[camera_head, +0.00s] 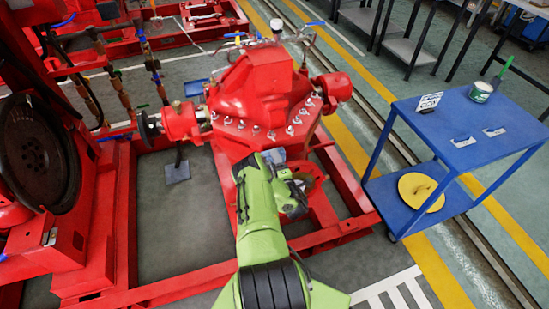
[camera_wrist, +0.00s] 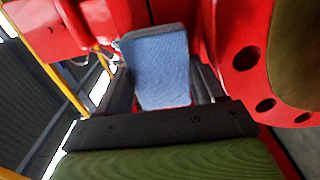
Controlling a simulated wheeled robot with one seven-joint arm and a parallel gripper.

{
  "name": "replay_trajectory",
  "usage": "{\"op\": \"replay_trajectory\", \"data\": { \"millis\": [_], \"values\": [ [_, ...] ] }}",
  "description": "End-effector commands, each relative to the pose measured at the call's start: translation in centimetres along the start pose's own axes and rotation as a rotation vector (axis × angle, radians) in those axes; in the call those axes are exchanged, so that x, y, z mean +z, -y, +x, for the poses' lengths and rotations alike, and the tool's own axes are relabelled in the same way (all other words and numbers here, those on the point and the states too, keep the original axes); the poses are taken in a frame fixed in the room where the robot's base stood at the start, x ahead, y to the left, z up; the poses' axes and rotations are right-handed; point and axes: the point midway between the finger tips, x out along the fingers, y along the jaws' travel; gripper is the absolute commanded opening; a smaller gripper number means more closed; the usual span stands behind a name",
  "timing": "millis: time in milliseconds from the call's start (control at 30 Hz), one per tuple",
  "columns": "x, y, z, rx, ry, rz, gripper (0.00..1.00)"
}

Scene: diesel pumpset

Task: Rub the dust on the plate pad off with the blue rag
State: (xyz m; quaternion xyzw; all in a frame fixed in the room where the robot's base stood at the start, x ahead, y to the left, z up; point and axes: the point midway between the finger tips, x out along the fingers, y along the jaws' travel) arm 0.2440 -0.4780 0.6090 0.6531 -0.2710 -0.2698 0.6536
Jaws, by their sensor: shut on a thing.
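My gripper (camera_wrist: 160,88) is shut on the blue rag (camera_wrist: 158,62), which shows as a flat light-blue piece in the wrist view. In the head view my green arm reaches to the front of the red pump casing (camera_head: 262,90), and a pale blue patch shows just past its end, perhaps the rag. My arm hides most of the gripper there. I cannot pick out the plate pad or any dust for certain. In the wrist view, red metal lies close on both sides of the rag; I cannot tell whether the rag touches it.
A red flange with holes (camera_wrist: 265,103) is close at the right in the wrist view. A red base frame (camera_head: 190,285) surrounds the pump. A blue cart (camera_head: 480,152) with a can (camera_head: 480,92) and yellow disc (camera_head: 421,192) stands right. A dark flywheel (camera_head: 40,155) is at left.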

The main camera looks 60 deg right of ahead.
Motion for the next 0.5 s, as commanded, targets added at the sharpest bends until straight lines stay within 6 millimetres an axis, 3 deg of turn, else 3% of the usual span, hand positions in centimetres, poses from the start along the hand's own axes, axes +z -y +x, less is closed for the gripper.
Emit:
{"op": "replay_trajectory", "data": {
  "millis": [500],
  "values": [
    [0.1, -0.2, -6.1, -0.003, 0.002, 0.001, 0.44]
  ]
}}
